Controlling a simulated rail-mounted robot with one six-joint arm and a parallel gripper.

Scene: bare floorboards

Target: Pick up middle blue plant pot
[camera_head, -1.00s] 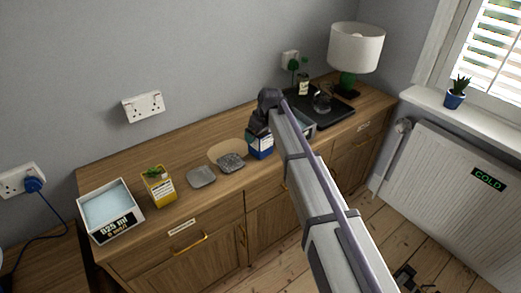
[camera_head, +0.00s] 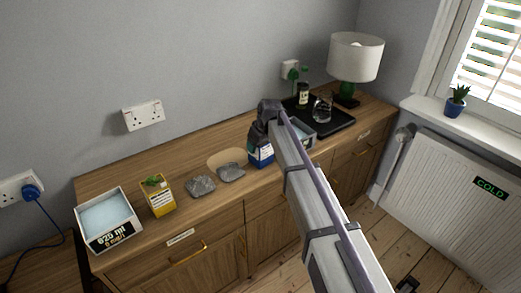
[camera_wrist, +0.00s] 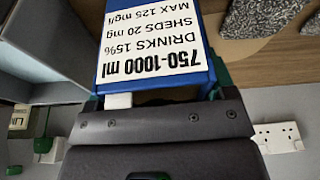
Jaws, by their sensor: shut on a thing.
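The blue plant pot (camera_head: 261,157) with a white label is at the middle of the wooden cabinet top. My gripper (camera_head: 263,132) reaches down over it from above and is shut on it. The wrist view shows the pot (camera_wrist: 205,75) close up, its label reading "750-1000 ml", held against my gripper (camera_wrist: 155,100). My gripper and arm hide the pot's top and any plant in it. I cannot tell whether its base touches the cabinet top (camera_head: 130,172).
A yellow pot with a small plant (camera_head: 158,197) and a white tray (camera_head: 109,240) stand to the left. Two grey speckled pads (camera_head: 201,187) lie nearer. A black tray (camera_head: 335,122) with a bottle and glass, and a lamp (camera_head: 355,58), stand right. Another blue pot (camera_head: 454,109) is on the windowsill.

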